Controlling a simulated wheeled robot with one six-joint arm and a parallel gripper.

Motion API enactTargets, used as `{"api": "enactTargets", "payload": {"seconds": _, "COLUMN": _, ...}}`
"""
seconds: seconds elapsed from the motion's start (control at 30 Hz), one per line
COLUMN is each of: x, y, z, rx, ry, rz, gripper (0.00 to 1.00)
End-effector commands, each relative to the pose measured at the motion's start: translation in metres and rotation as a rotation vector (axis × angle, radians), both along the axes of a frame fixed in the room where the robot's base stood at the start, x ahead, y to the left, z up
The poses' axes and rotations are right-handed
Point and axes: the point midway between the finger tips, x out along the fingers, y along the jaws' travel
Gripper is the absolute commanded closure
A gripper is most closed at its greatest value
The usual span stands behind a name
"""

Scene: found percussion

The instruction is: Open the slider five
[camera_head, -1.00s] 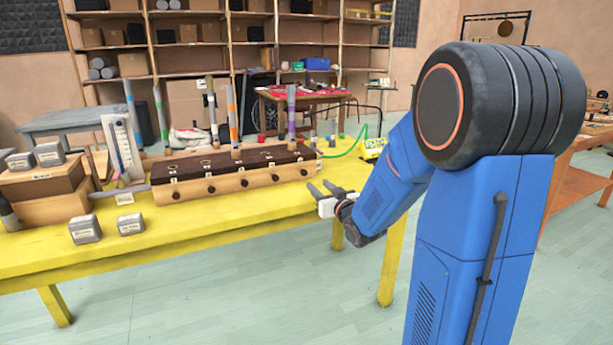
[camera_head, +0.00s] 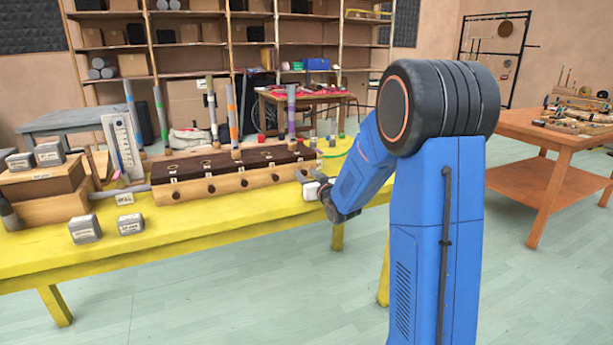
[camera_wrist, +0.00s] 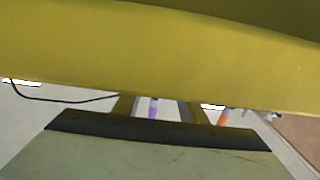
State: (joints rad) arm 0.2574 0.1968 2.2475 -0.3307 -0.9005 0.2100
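A long wooden box (camera_head: 225,187) with a dark brown top stands on the yellow table. Its front has a row of dark round knobs; the rightmost knob (camera_head: 304,168) is at the right end. I cannot read the labels, so I cannot confirm which slider is five. My gripper (camera_head: 308,174) is just in front of the box's right end, fingers pointing at it, apparently not touching. In the wrist view its two fingers (camera_wrist: 157,108) are apart and empty. A purple-banded tube (camera_wrist: 153,108) shows between them in the background. No knob can be made out there.
Upright tubes stand behind the box's top. An orange-brown table (camera_head: 560,180) with small items is at right.

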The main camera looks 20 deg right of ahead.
Motion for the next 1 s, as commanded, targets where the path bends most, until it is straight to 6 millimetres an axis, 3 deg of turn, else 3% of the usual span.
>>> {"api": "enactTargets", "payload": {"seconds": 0.07, "x": 0.0, "y": 0.0, "z": 0.0, "rx": 0.0, "ry": 0.0, "rz": 0.0, "gripper": 0.62}}
{"api": "enactTargets", "payload": {"seconds": 0.23, "x": 0.0, "y": 0.0, "z": 0.0, "rx": 0.0, "ry": 0.0, "rz": 0.0, "gripper": 0.98}}
{"api": "enactTargets", "payload": {"seconds": 0.27, "x": 0.0, "y": 0.0, "z": 0.0, "rx": 0.0, "ry": 0.0, "rz": 0.0, "gripper": 1.0}}
{"api": "enactTargets", "payload": {"seconds": 0.47, "x": -0.004, "y": 0.0, "z": 0.0, "rx": 0.0, "ry": 0.0, "rz": 0.0, "gripper": 1.0}}
{"api": "enactTargets", "payload": {"seconds": 0.7, "x": -0.028, "y": 0.0, "z": 0.001, "rx": 0.0, "ry": -0.001, "rz": 0.001, "gripper": 1.0}}
{"api": "enactTargets", "payload": {"seconds": 0.97, "x": -0.029, "y": 0.0, "z": 0.0, "rx": 0.0, "ry": -0.001, "rz": 0.001, "gripper": 1.0}}
{"api": "enactTargets", "payload": {"seconds": 1.0, "x": -0.029, "y": 0.0, "z": 0.0, "rx": 0.0, "ry": -0.001, "rz": 0.001, "gripper": 0.74}}
